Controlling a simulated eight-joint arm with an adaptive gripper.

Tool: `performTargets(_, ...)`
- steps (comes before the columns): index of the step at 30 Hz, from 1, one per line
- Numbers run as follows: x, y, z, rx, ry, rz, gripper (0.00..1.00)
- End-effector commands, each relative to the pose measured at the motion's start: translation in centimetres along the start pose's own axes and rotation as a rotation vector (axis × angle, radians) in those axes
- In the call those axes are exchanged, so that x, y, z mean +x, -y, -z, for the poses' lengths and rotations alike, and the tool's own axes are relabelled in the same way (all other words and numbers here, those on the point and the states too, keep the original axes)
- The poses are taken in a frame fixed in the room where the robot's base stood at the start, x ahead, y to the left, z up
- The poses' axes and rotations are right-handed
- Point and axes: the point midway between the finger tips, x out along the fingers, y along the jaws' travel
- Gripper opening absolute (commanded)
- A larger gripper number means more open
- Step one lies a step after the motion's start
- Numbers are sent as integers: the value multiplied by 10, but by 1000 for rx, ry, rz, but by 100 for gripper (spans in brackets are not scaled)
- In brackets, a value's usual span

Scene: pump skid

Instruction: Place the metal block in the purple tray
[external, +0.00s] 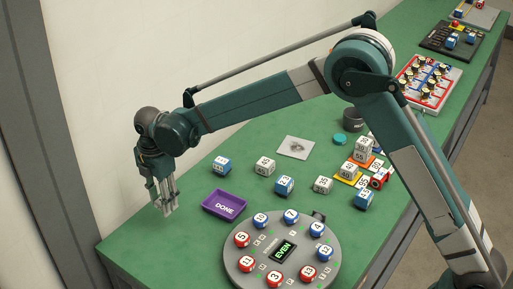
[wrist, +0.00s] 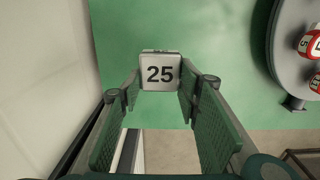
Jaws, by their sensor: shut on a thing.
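My gripper (external: 166,205) points down near the left end of the green table, to the left of the purple tray. In the wrist view its two fingers are closed on the sides of a light grey block (wrist: 160,72) marked 25, which I take to be the metal block. In the external view the fingers mostly hide the block. The purple tray (external: 224,205), labelled DONE, lies on the table and looks empty. The tray is not in the wrist view.
A round grey dial (external: 281,285) with red and blue numbered pieces stands right of the tray. Several white and blue numbered blocks (external: 265,166) lie behind the tray. A wall (external: 110,100) runs along the left. The table's edge shows in the wrist view.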

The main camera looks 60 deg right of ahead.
Motion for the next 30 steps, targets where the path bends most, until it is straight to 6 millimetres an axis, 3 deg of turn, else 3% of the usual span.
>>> performTargets(12, -5, 55, -112, -221, 0, 0, 19)
performTargets(18, -6, 83, -154, -322, 0, 0, 19)
performTargets(24, -6, 98, -173, -373, 0, 0, 19)
performTargets(30, -6, 99, -175, -382, 0, 0, 19)
